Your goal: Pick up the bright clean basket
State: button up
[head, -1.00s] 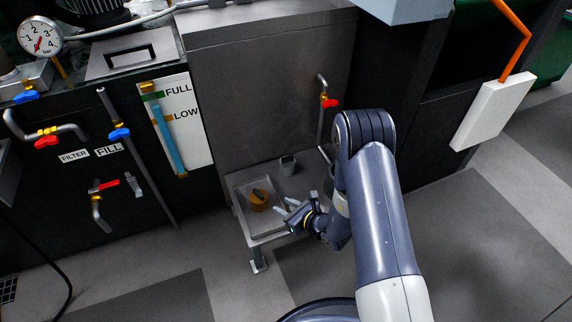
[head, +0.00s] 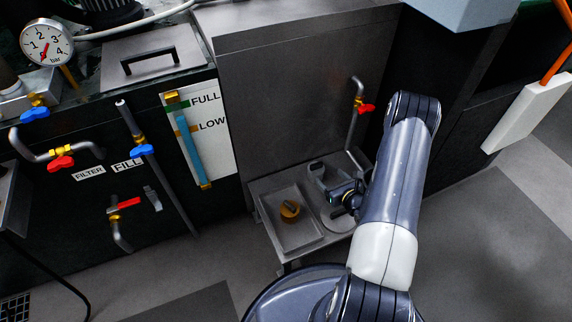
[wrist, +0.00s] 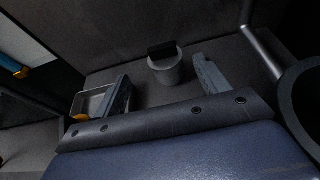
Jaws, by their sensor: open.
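A small light grey cup-like basket (head: 317,168) stands at the back of the low metal ledge, near the upright panel. In the wrist view the basket (wrist: 166,72) has a dark block or handle at its top. My gripper (head: 328,184) is just in front of the basket in the head view. In the wrist view its two fingers (wrist: 160,82) are spread apart, with the basket showing between and beyond them. I see no contact. The fingers and wrist partly cover the basket in the head view.
A vertical pipe with a red-handled valve (head: 366,107) rises behind on the right. The grey panel (head: 290,110) closes off the back. Open floor lies right.

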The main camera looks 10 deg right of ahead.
aim_at(318, 165)
jog(key=b+x, duration=0.3)
jog(key=x, duration=0.8)
jog(key=shift+d+f+b, duration=0.1)
jog(key=shift+d+b, duration=0.05)
jog(key=shift+b, duration=0.15)
jog(key=shift+c, duration=0.3)
jog(key=c, duration=1.1)
